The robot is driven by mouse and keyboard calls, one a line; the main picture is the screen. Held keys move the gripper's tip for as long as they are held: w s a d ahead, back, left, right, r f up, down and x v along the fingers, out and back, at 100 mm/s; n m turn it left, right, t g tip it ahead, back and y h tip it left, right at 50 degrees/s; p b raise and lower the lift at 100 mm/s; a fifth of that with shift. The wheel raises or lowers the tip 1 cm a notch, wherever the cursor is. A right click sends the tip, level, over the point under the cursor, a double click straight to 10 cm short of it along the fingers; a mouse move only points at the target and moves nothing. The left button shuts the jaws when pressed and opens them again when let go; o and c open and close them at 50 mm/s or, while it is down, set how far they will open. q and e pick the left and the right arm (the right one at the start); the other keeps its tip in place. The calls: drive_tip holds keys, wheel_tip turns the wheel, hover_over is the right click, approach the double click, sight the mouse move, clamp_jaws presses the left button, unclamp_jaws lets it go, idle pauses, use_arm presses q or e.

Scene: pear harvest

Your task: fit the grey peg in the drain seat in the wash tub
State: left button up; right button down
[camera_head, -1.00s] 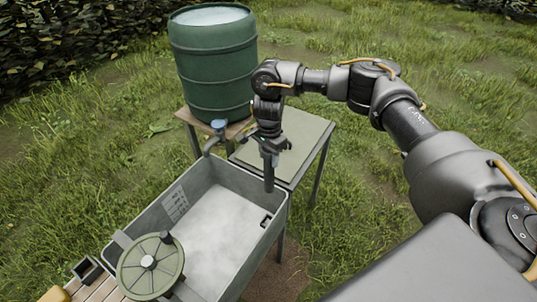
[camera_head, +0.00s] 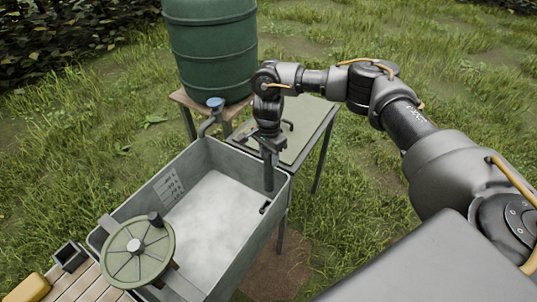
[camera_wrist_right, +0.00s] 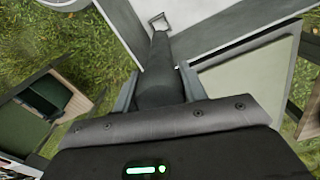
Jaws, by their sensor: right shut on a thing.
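My right gripper (camera_head: 270,148) is shut on the grey peg (camera_head: 268,178), which hangs nearly upright inside the right wall of the grey wash tub (camera_head: 262,236). The drain seat (camera_head: 265,207) is a small square fitting beside that wall, just below the peg's lower end in the head view. In the right wrist view the peg (camera_wrist_right: 160,70) runs out between the fingers and the pale-framed drain seat (camera_wrist_right: 159,22) shows just past its end. I cannot tell the gap between them. My left gripper is not in view.
A green barrel (camera_head: 212,55) stands behind the tub, with a blue-topped tap (camera_head: 214,105) at the tub's far end. A side table (camera_head: 310,118) adjoins the far right. A green wheel (camera_head: 120,262) covers the tub's near left corner. Grass lies around.

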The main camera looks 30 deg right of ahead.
sight(268, 178)
wheel_tip(268, 178, down, 11)
drive_tip(key=b, duration=0.9)
drive_tip(key=shift+f, duration=0.1)
drive_tip(key=shift+f+b, duration=0.4)
drive_tip(key=shift+b, duration=0.1)
idle(0.3)
